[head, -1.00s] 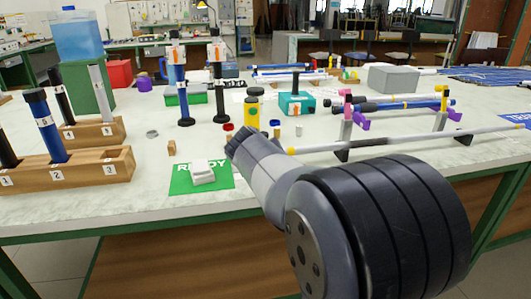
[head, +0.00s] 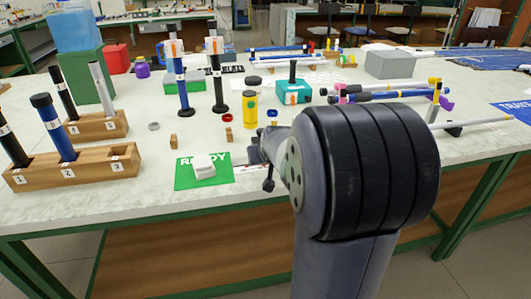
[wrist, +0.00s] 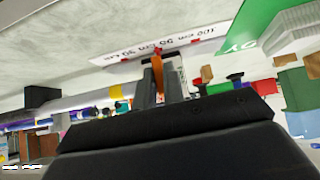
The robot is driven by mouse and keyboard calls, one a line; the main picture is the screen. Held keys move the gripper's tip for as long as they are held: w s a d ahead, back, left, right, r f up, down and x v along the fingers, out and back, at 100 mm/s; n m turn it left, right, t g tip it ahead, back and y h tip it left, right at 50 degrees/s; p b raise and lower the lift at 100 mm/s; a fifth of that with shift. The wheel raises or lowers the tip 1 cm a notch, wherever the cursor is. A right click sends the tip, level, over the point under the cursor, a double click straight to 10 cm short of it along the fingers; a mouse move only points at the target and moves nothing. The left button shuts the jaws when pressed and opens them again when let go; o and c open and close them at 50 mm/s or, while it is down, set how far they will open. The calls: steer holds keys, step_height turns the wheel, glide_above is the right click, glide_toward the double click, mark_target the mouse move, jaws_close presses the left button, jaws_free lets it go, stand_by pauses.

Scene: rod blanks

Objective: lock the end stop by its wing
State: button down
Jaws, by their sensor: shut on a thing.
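My gripper (wrist: 160,84) shows in the wrist view with its two fingers close together. They are shut on a narrow orange wing (wrist: 158,70) that stands upright between them. The wing is over a white scale strip (wrist: 205,32) with printed centimetre marks. The body of the end stop is mostly hidden by the fingers, so I cannot tell how the wing is turned. In the head view my gripper (head: 259,154) is low over the table right of the green READY card, and the wing is hidden there.
The READY card (head: 183,182) bears a white block (head: 204,166). A wooden rack (head: 90,170) with upright rods stands left. A rod (head: 478,125) lies on a support at right, partly behind my arm. Small blocks, rings and a yellow bottle (head: 249,108) stand beyond the gripper.

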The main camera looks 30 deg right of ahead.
steer(key=shift+f, duration=0.1)
stand_by(0.7)
steer(key=c, duration=1.5)
jaws_free()
steer(key=p+v, duration=0.2)
steer(key=v, duration=0.8)
steer(key=shift+s+r, duration=0.35)
steer(key=shift+d, duration=0.15)
steer(key=x, duration=0.5)
steer(key=b+x, duration=0.1)
steer(key=x, duration=0.5)
steer(key=shift+a+b, duration=0.2)
steer(key=shift+b, duration=0.1)
